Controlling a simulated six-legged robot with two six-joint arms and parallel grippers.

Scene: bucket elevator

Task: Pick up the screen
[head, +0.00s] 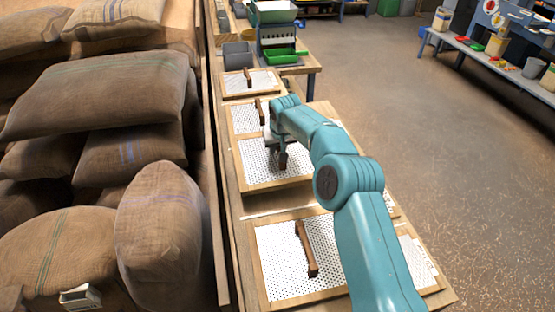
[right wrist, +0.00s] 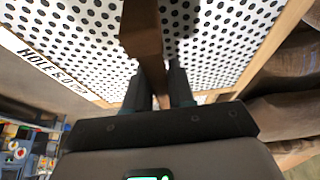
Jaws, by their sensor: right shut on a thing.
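The screen (head: 258,168) is a white panel with dark round holes in a wooden frame. It is in the middle of the row on the left bench. In the head view, my right gripper (head: 283,158) reaches down over it. In the right wrist view, my right gripper (right wrist: 160,85) is shut on the screen's brown wooden handle (right wrist: 141,35). The perforated panel (right wrist: 220,40) and a label (right wrist: 35,62) reading "HOLES" show beyond the fingers. I cannot tell whether the screen is clear of the bench. My left gripper is not in view.
Other screens lie on the bench: one nearer (head: 283,245), others farther (head: 240,118) (head: 262,80). Stacked burlap sacks (head: 100,95) fill the left side. A grey bin (head: 238,54) and a green tray (head: 283,57) stand at the far end. Open floor (head: 440,130) lies right.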

